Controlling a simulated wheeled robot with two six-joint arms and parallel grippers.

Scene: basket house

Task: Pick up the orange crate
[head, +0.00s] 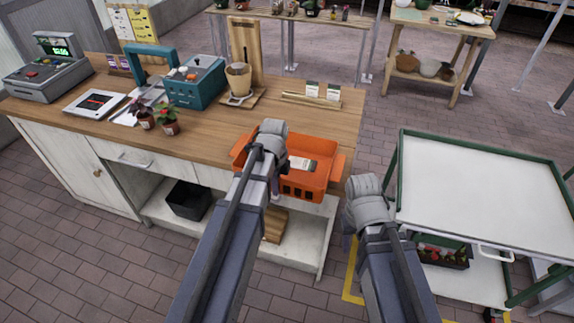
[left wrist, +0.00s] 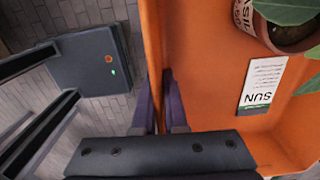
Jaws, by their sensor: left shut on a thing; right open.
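The orange crate (head: 318,185) is at the front edge of the wooden counter in the head view, partly behind my left arm. Whether it touches the counter I cannot tell. A white seed packet (head: 301,163) lies inside it. In the left wrist view the crate floor (left wrist: 215,85) shows the packet (left wrist: 262,84) and a potted plant (left wrist: 285,30). My left gripper (left wrist: 165,95) is shut on the crate's wall, one finger on each side. My right gripper (head: 349,238) is open, right of the crate and lower, largely hidden by its own wrist.
The counter (head: 200,140) holds a teal toolbox (head: 195,82), small potted plants (head: 167,121), a brown cup (head: 238,78) and a cash register (head: 45,72). A white-topped cart (head: 480,180) with green edges stands at right. Brick floor lies between them.

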